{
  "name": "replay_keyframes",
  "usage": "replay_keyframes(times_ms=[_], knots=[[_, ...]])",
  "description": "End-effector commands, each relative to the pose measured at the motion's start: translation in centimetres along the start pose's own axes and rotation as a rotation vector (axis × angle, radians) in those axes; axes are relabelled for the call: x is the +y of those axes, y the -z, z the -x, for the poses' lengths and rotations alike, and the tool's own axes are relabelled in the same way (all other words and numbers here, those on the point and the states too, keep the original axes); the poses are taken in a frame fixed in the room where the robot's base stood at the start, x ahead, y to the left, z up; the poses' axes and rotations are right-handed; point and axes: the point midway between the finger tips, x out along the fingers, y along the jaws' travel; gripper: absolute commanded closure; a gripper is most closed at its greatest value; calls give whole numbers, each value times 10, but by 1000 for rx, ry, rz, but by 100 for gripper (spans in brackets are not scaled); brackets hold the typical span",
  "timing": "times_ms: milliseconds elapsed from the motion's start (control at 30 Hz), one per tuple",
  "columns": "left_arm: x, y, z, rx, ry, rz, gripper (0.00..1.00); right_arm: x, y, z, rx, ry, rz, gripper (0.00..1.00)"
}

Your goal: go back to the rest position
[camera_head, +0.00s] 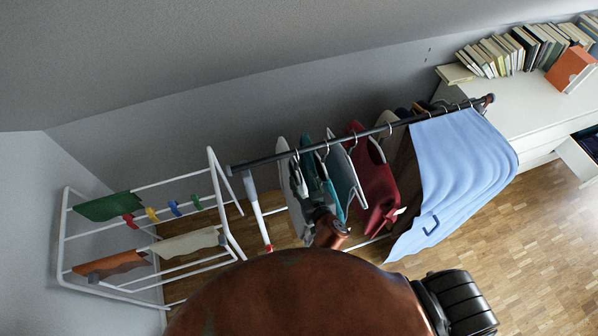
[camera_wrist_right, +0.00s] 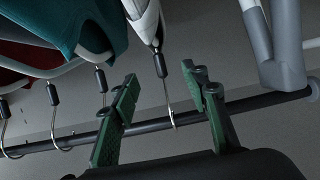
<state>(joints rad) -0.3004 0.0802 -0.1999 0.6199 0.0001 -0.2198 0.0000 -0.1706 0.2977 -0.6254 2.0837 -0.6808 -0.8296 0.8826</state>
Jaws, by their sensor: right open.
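My right gripper (camera_wrist_right: 160,82) shows in the right wrist view with its two green fingers spread apart. The thin metal hook of a hanger (camera_wrist_right: 167,100) passes between the fingers, and I see neither finger clearly touching it. A white and grey garment (camera_wrist_right: 146,22) hangs from that hook. In the head view my copper-coloured right arm fills the bottom middle and reaches toward the left end of the hanging clothes. The fingers are hidden there among the arm and clothes. My left gripper is not in view.
A dark clothes rail (camera_head: 380,130) carries several hangers, a red garment (camera_head: 372,180) and a light blue cloth (camera_head: 455,160). A white drying rack (camera_head: 150,230) stands at left. A white cabinet (camera_head: 520,105) with books and an open drawer (camera_head: 575,158) is at right. Wooden floor is clear at lower right.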

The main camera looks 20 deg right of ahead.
Motion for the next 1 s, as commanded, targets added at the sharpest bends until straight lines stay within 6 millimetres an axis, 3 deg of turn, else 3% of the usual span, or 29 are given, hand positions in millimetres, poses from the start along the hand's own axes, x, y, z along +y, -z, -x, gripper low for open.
replay_keyframes(times_ms=[100, 233, 633, 767, 900, 1000], knots=[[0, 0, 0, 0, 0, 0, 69, 0, 0, 21, 0, 0, -1, 58], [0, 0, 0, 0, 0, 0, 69, 0, 0, 33, 0, 0, 0, 58], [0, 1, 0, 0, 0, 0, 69, 7, -3, 40, -14, -15, -1, 58], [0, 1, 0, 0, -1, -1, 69, 46, -26, 46, -113, -87, -7, 58], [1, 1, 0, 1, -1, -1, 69, 106, -76, 73, -326, -176, -8, 58], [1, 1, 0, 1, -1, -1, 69, 134, -109, 98, -461, -196, -2, 58]])
